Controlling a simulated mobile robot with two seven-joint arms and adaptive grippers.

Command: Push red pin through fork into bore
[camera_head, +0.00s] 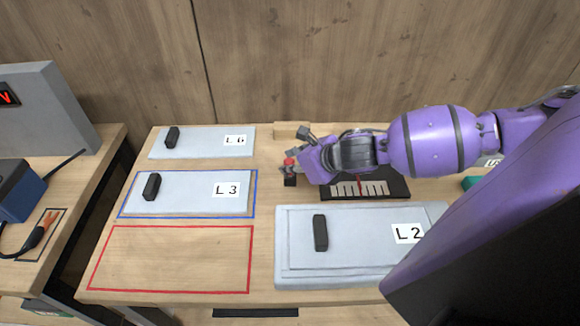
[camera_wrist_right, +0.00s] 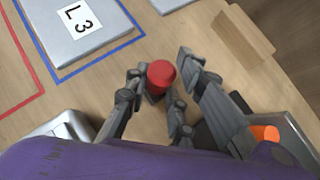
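The red pin (camera_head: 289,161) shows as a small red cap above a small dark block (camera_head: 290,181), left of my right gripper (camera_head: 301,155). In the right wrist view the round red pin (camera_wrist_right: 161,74) lies between the spread fingers of my right gripper (camera_wrist_right: 162,80). The fingers are close around it, with narrow gaps at its sides; no firm contact shows. A dark part is just visible under the pin. I cannot make out the fork or the bore. My left gripper is not in view.
Grey plates L6 (camera_head: 190,149), L3 (camera_head: 205,182) and L2 (camera_head: 360,228) lie on the wooden table, each with a black handle. A red outlined area (camera_head: 175,263) is empty. A black panel with a pale scale (camera_head: 398,183) sits below my right forearm. A wooden block (camera_head: 288,130) stands behind.

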